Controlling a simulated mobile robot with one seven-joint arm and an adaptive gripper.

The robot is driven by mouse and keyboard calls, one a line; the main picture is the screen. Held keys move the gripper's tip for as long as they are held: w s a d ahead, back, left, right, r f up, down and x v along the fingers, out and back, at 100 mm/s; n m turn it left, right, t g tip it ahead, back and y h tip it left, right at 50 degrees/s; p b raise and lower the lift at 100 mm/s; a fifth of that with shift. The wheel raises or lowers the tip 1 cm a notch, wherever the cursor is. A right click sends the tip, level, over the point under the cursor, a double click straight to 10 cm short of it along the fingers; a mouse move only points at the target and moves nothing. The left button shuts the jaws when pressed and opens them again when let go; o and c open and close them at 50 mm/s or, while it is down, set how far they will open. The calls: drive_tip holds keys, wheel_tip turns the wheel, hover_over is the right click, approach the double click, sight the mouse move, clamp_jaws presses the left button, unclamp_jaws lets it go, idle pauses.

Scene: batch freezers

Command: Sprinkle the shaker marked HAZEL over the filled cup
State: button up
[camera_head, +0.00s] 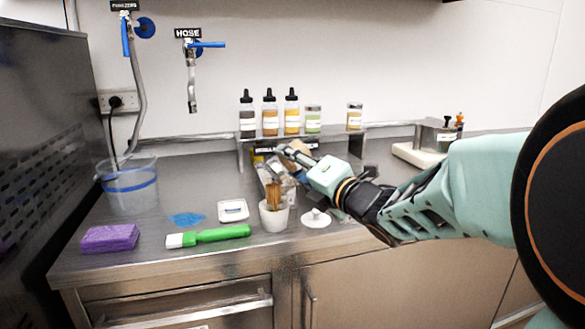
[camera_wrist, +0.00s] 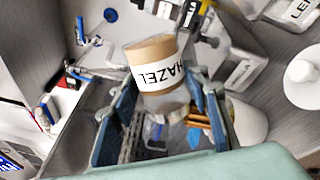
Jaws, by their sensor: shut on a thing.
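The shaker marked HAZEL (camera_wrist: 155,72) is between my gripper's fingers in the wrist view. It has a white label, brown contents and a clear part, and it looks tilted. My gripper (camera_head: 284,160) is shut on it, above the counter in front of the small shelf; its fingers also show in the wrist view (camera_wrist: 162,105). In the head view the shaker is hard to tell from the gripper and the clutter behind it. I cannot make out a filled cup for certain. A white cup with wooden sticks (camera_head: 274,216) stands just below the gripper.
The shelf (camera_head: 335,134) holds dropper bottles and jars. A white lidded dish (camera_head: 316,218), a small white tray (camera_head: 233,210), a green-handled brush (camera_head: 210,235), a purple sponge (camera_head: 110,238) and a clear bucket (camera_head: 130,188) stand on the counter. Free counter lies at the front left.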

drive_tip(key=shift+r, duration=0.6)
drive_tip(key=shift+f+b, duration=0.95)
drive_tip(key=shift+b, duration=0.15)
drive_tip(key=shift+r+p, duration=0.4)
drive_tip(key=shift+r, duration=0.55)
drive_tip(key=shift+f+b, duration=0.95)
drive_tip(key=shift+b, duration=0.1)
drive_tip(key=shift+r, duration=0.15)
drive_tip(key=shift+r+m+p, duration=0.1)
drive_tip(key=shift+m+p, duration=0.5)
drive_tip(key=shift+p, duration=0.05)
drive_tip(key=shift+m+p, duration=0.65)
drive_tip(key=shift+m, duration=0.75)
